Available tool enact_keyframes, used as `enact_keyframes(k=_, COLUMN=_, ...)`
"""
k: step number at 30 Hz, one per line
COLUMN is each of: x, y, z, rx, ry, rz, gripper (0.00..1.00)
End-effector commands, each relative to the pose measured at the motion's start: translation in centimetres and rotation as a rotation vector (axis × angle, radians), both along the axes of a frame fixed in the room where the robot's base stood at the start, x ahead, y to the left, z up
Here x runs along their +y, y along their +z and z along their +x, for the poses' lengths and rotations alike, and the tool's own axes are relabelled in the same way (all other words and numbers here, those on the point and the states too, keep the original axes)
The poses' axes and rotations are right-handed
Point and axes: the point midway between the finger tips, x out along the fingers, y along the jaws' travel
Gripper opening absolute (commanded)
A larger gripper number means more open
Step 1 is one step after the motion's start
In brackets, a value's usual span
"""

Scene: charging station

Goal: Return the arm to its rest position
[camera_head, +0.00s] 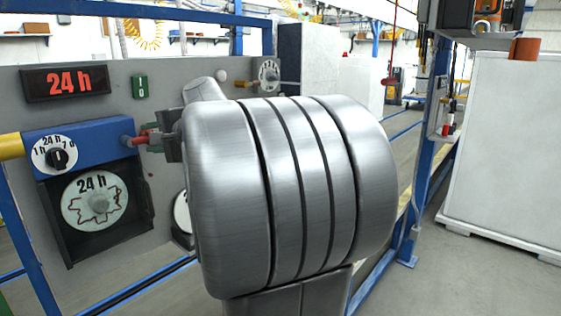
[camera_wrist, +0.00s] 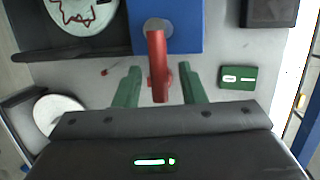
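My gripper (camera_wrist: 160,66) faces the grey panel, with its two green fingers spread apart. A red handle (camera_wrist: 156,50) on the blue box (camera_wrist: 190,18) stands between the fingers, with a visible gap on each side. In the head view my gripper (camera_head: 160,141) is small and partly hidden behind my large metallic arm, at the right end of the blue box (camera_head: 90,138). The red handle (camera_head: 137,140) shows there beside it. My arm is stretched out towards the panel and fills the middle of the head view.
The grey panel (camera_head: 125,82) carries a red "24 h" display (camera_head: 67,82), a green switch (camera_head: 139,87) and a dial (camera_head: 96,201) in a black frame. Blue frame posts (camera_head: 424,175) stand to the right. A white cabinet (camera_head: 510,150) stands at far right, with open floor before it.

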Motion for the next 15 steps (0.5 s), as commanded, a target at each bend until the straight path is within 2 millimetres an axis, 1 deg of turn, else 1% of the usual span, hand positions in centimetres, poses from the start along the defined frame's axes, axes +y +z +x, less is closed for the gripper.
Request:
enact_keyframes(k=3, x=0.73, y=-0.09, z=0.35, rx=-0.001, ry=0.0, rz=0.0, gripper=0.37)
enact_keyframes(k=6, x=0.98, y=-0.19, z=0.47, rx=-0.001, ry=0.0, rz=0.0, gripper=0.37)
enact_keyframes(k=15, x=0.9, y=-0.22, z=0.45, rx=0.001, ry=0.0, rz=0.002, gripper=0.37)
